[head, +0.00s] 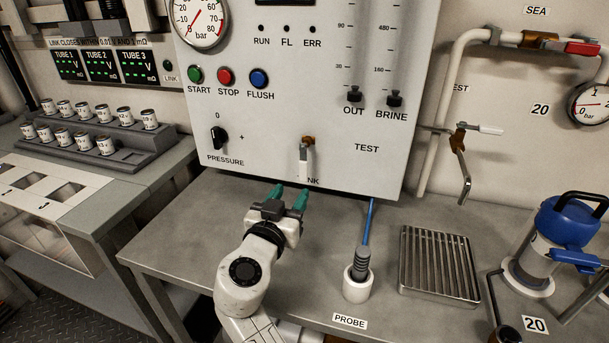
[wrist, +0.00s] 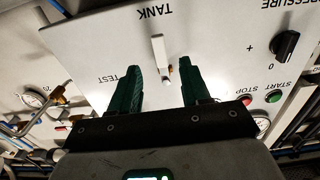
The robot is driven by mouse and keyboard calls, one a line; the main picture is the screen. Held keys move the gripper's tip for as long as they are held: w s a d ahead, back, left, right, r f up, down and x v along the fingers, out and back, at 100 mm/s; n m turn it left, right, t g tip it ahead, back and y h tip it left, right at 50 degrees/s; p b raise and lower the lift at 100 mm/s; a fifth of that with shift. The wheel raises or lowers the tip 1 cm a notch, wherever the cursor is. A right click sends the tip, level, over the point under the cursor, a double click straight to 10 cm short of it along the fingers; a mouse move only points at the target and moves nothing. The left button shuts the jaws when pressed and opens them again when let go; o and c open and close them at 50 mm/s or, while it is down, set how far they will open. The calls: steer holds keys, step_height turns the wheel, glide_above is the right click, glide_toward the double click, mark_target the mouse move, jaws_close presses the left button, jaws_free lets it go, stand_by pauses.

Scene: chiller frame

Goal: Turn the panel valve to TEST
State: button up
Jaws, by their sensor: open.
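The panel valve (head: 304,162) is a white lever on a brass stem, low on the white panel. Its lever points straight down at the TANK label, which is partly hidden in the head view. The TEST label (head: 367,148) is to the right of the valve. My gripper (head: 290,196) is open and empty, below and a little left of the lever, with green fingers towards the panel. In the wrist view, which is upside down, the lever (wrist: 157,50) points up to TANK (wrist: 155,12), with its stem end between the spread fingertips (wrist: 160,68). I see no contact.
The PRESSURE knob (head: 219,138) and the START, STOP and FLUSH buttons (head: 225,77) are left of and above the valve. A probe in a white cup (head: 357,288) and a ribbed metal tray (head: 440,265) stand on the bench right of my arm. Bench around my gripper is clear.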

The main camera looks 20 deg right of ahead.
mark_target(302, 175)
steer(key=x, duration=0.9)
steer(key=shift+w+d, duration=0.1)
jaws_close()
stand_by(0.4)
